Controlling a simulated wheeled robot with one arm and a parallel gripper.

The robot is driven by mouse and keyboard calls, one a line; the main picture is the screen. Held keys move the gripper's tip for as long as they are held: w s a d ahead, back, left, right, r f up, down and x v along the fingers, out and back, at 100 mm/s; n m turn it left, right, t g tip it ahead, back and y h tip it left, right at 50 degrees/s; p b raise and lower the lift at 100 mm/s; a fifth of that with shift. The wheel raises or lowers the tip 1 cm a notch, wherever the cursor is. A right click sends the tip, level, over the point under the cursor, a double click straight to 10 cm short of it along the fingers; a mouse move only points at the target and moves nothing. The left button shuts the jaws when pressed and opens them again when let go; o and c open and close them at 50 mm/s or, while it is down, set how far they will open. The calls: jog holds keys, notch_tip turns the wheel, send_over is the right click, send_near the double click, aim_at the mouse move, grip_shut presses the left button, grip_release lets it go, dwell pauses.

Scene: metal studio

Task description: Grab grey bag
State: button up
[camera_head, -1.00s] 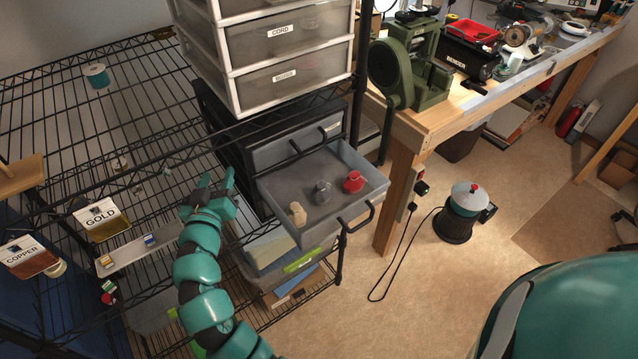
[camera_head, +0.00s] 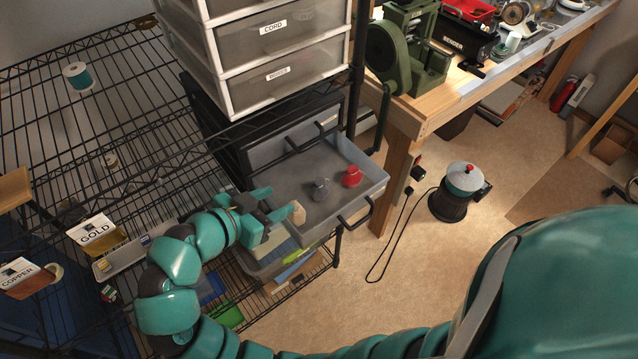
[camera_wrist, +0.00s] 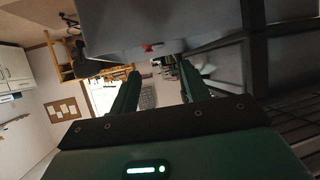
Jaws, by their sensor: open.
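The grey bag (camera_head: 320,189) is a small sack standing in an open grey drawer (camera_head: 368,197). A red bag (camera_head: 351,177) stands to its right and a tan bag (camera_head: 297,213) to its left, near the drawer's left side. My gripper (camera_head: 279,203) is open and empty at the drawer's left side, close to the tan bag, with its fingers pointing right toward the grey bag. A gap separates it from the grey bag. In the wrist view both green fingers (camera_wrist: 158,82) are apart, and the grey bag cannot be made out there.
The drawer sits in a wire shelf (camera_head: 100,140) below a white drawer tower (camera_head: 275,60). Gold (camera_head: 95,232) and copper (camera_head: 25,280) label boxes stand at the left. A wooden workbench (camera_head: 430,115) is at the right, and a pot-shaped machine (camera_head: 462,190) stands on the floor.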

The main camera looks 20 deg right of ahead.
jog(key=p, duration=0.2)
send_near(319, 181)
jog(key=shift+w+d+f, duration=0.7)
jog(key=shift+w+f, duration=0.05)
jog(key=shift+f, duration=0.05)
jog(key=shift+d+r+p+x, duration=0.15)
jog(key=shift+p+x, duration=0.35)
jog(key=shift+x, duration=0.6)
jog(key=shift+d+r+p+x, duration=0.15)
jog(key=shift+p+x, duration=0.35)
jog(key=shift+x, duration=0.55)
jog(key=shift+d+f, duration=0.35)
grip_shut()
